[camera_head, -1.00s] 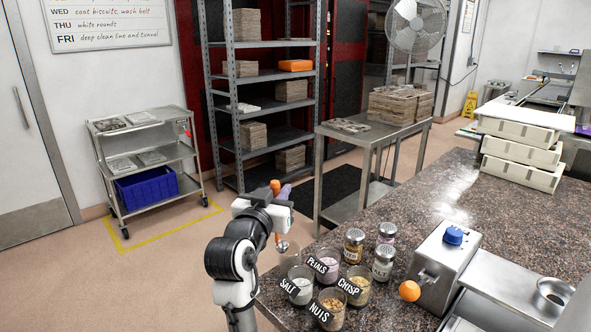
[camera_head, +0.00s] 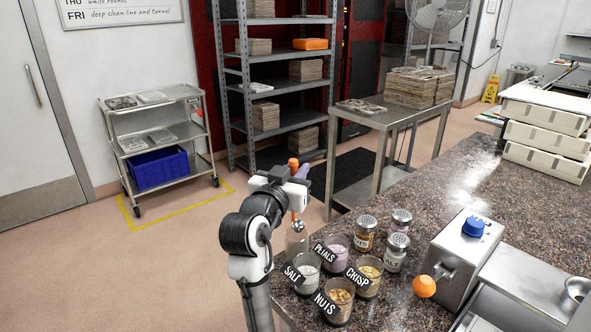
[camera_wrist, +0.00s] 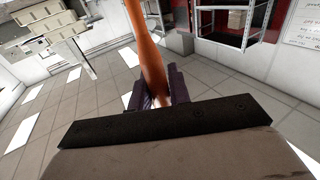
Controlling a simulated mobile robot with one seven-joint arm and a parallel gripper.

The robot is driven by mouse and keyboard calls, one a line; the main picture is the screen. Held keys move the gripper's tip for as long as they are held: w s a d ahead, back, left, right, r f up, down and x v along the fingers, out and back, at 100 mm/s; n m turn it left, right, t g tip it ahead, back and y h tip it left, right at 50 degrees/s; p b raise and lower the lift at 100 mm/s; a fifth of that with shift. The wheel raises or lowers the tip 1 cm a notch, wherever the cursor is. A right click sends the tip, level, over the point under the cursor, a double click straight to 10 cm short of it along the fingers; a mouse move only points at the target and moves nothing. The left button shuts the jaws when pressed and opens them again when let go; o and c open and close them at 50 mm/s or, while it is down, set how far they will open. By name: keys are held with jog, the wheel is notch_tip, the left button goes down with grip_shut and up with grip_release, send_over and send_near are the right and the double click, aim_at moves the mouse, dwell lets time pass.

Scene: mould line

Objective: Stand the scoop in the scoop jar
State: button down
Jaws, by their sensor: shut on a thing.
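My gripper (camera_head: 300,183) is shut on the scoop's handle. The scoop has an orange handle (camera_head: 293,163) and a small metal bowl (camera_head: 298,226), and hangs nearly upright with its bowl down. The clear glass scoop jar (camera_head: 296,243) stands at the counter's left edge, behind the salt jar and partly hidden. The bowl shows at the jar's mouth; I cannot tell whether it is above the rim or inside. In the wrist view the orange handle (camera_wrist: 151,58) rises between my dark fingers (camera_wrist: 157,92); the jar is not visible there.
Labelled jars of salt (camera_head: 306,277), petals (camera_head: 336,252), nuts (camera_head: 338,303) and crisp (camera_head: 369,278) stand close in front and to the right. Several lidded shakers (camera_head: 366,233) stand behind them. The counter behind is clear.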

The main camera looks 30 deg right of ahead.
notch_tip(320, 180, down, 7)
jog(key=b, duration=0.4)
jog(key=shift+b, duration=0.35)
jog(key=shift+r, duration=0.1)
jog(key=c, duration=1.2)
grip_release()
jog(key=shift+c, duration=0.2)
jog(key=b+v, duration=0.2)
jog(key=v, duration=1.1)
jog(key=shift+s+a+b, duration=0.2)
jog(key=shift+a+b, duration=0.15)
jog(key=shift+a, duration=0.1)
